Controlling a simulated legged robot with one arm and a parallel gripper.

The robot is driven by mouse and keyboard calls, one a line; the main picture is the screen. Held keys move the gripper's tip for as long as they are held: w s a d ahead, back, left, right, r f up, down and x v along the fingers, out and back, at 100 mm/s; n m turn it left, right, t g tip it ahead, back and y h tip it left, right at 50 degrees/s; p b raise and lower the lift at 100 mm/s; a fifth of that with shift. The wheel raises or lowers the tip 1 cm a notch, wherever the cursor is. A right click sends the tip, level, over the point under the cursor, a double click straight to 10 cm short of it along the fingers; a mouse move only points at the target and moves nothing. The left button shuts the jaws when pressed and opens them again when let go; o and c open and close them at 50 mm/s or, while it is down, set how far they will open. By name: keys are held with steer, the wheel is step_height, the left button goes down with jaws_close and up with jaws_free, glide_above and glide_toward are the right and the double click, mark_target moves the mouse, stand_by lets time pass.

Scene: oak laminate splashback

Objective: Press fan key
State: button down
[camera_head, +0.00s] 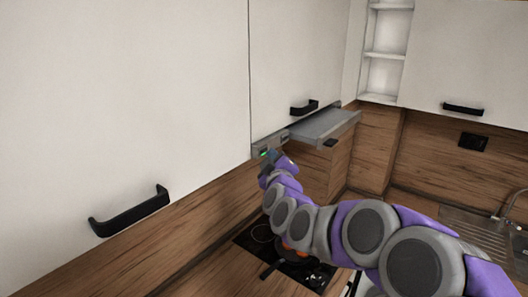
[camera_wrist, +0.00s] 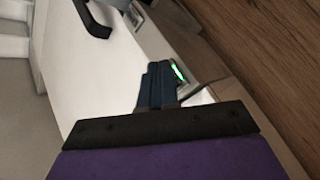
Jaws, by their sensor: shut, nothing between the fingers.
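The range hood (camera_head: 322,127) is a grey slide-out unit under the white wall cabinet. Its front strip has a small panel with a lit green spot (camera_head: 264,154) at the left end. The green light also shows in the wrist view (camera_wrist: 180,73), just right of the fingertips. My gripper (camera_head: 272,157) is shut and empty, with its tips right at this panel. In the wrist view the dark blue fingers (camera_wrist: 157,84) lie together beside the green light. I cannot tell whether they touch the panel. The fan key itself cannot be made out, and the fingers may hide part of the panel.
A black hob (camera_head: 288,262) with a pan (camera_head: 283,266) lies below my arm. White cabinets with black handles (camera_head: 130,211) fill the left side. Open shelves (camera_head: 384,50) stand at the back, and a sink (camera_head: 480,228) is at the right.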

steer(key=shift+a, duration=0.1)
steer(key=shift+w+a, duration=0.15)
steer(key=shift+a, duration=0.05)
steer(key=shift+w+a+p, duration=0.1)
steer(key=shift+p, duration=0.2)
stand_by(0.3)
steer(key=shift+s+d+r+b, duration=0.1)
steer(key=shift+s+d+b, duration=0.2)
steer(key=shift+s+d, duration=0.15)
steer(key=shift+w+d, duration=0.1)
steer(key=s+d+b, duration=0.2)
steer(key=d, duration=0.1)
steer(key=s+d+b, duration=0.1)
steer(key=d+b, duration=0.1)
steer(key=shift+s, duration=0.15)
stand_by(0.5)
